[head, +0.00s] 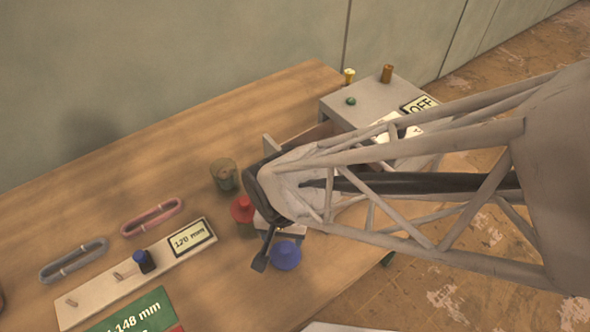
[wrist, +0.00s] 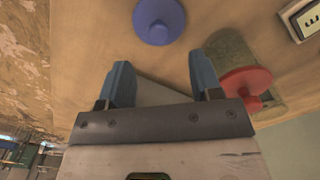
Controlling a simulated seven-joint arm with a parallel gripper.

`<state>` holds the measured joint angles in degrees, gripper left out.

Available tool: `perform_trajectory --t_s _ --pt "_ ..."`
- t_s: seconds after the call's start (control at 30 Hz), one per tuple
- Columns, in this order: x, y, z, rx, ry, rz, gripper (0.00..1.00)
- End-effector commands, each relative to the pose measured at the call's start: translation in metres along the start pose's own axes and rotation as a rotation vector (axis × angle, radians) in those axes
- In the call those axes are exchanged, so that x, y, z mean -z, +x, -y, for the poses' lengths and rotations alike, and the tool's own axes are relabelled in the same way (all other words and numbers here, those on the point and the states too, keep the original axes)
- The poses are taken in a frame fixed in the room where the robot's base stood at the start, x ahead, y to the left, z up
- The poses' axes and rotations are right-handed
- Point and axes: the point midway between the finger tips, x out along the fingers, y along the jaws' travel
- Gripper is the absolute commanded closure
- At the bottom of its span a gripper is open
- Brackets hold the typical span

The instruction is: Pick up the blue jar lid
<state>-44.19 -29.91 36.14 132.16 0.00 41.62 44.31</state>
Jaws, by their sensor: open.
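The blue jar lid (head: 286,255) lies on the wooden table near its front edge, a disc with a raised knob. It also shows in the wrist view (wrist: 158,20) at the top, ahead of the fingertips and apart from them. My gripper (wrist: 161,72) is open, with nothing between its two blue fingers. In the head view my arm covers most of the gripper, just above and left of the blue lid. A red lid (head: 242,209) is behind and left of the blue one. In the wrist view the red lid (wrist: 246,82) is close beside the right finger.
A greenish jar (head: 224,174) stands behind the red lid. A grey box (head: 372,100) with knobs and an OFF display is at the back right. A panel (head: 140,272) reading 120 mm, two oval rings and a green sign (head: 132,312) lie to the left.

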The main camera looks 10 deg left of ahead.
Motion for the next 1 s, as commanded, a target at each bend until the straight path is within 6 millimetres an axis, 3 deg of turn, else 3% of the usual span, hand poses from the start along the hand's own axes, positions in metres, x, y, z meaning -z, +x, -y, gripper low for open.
perform_trajectory --t_s 0.33,0.67,1.0 --pt "0.000 0.003 0.000 0.000 0.000 0.000 0.41" --pt "0.000 0.025 0.000 -0.001 0.000 0.001 0.41" --pt "0.000 0.026 0.000 0.000 0.000 0.000 0.41"
